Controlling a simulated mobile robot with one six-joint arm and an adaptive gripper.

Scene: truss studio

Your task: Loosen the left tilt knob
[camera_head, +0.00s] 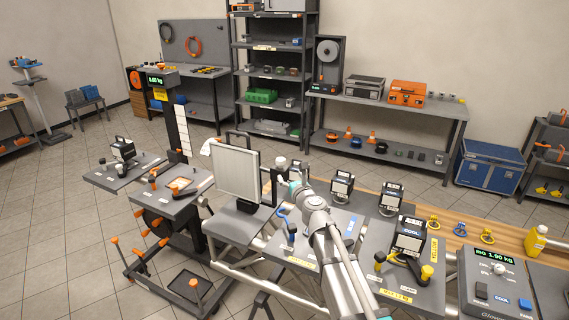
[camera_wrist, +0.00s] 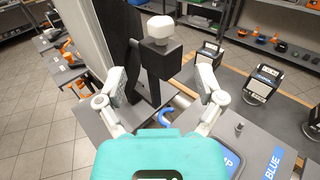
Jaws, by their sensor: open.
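A flat pale light panel (camera_head: 237,172) stands upright in a dark frame on a grey table. A white knob (camera_wrist: 160,28) tops a black block (camera_wrist: 161,60) beside the panel; the knob also shows in the head view (camera_head: 281,161). A second pale piece (camera_head: 210,147) shows at the panel's left edge, too small to identify. I cannot tell which one is the left tilt knob. My gripper (camera_wrist: 161,78) is open and empty, its fingers spread to either side of the black block, apart from the knob. In the head view the arm partly hides it.
Black boxes (camera_head: 342,186) with handles stand on the bench right of the arm. A blue hook-shaped piece (camera_wrist: 167,117) lies below the block. A scale stand (camera_head: 178,125) and small trays stand left of the panel.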

